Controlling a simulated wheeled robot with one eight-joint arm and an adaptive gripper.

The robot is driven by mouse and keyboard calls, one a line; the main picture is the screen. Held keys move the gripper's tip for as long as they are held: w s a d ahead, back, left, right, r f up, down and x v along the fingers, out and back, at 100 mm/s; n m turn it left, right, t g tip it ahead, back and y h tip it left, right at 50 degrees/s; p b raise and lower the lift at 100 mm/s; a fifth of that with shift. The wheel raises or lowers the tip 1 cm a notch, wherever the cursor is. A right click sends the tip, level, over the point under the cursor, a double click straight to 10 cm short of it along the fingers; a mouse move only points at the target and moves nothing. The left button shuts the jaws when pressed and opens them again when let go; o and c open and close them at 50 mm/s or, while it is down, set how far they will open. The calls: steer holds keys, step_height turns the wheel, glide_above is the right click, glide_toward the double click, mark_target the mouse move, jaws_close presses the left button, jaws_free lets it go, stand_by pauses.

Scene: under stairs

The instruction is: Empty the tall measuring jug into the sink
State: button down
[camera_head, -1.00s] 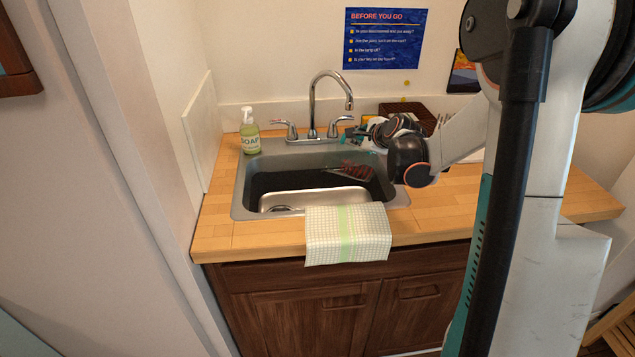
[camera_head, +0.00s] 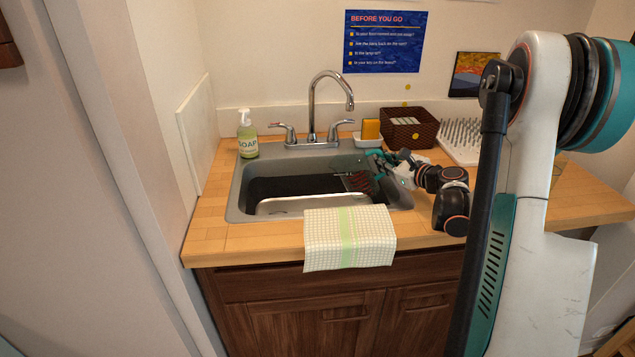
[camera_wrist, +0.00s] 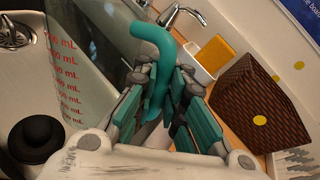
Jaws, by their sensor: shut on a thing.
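The tall measuring jug is clear with red mL marks (camera_head: 358,181) and a teal handle (camera_wrist: 154,58). In the head view it is over the right part of the sink (camera_head: 236,203), tilted. In the wrist view its clear wall (camera_wrist: 95,65) fills the left side. My gripper (camera_wrist: 160,88) is shut on the handle; in the head view my gripper (camera_head: 378,168) is at the sink's right side. Whether liquid is in the jug I cannot tell. The sink's drain (camera_wrist: 14,36) shows in the wrist view.
The tap (camera_head: 313,110) stands behind the sink. A soap bottle (camera_head: 248,138) is at the back left. A sponge in a holder (camera_head: 370,130), a brown basket (camera_head: 408,128) and a spiked rack (camera_head: 462,140) are at the back right. A towel (camera_head: 348,238) hangs over the front edge.

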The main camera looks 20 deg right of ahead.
steer(key=d+m, duration=0.1)
steer(key=d+r+m+t, duration=0.1)
steer(key=shift+s+m+t+y, duration=0.3)
steer(key=shift+s+y, duration=0.1)
steer(key=shift+s+m+t, duration=0.15)
steer(key=shift+m+t, duration=0.15)
steer(key=shift+m, duration=0.2)
step_height(320, 180, up, 4)
steer(key=shift+r+p, duration=0.1)
steer(key=shift+p, duration=1)
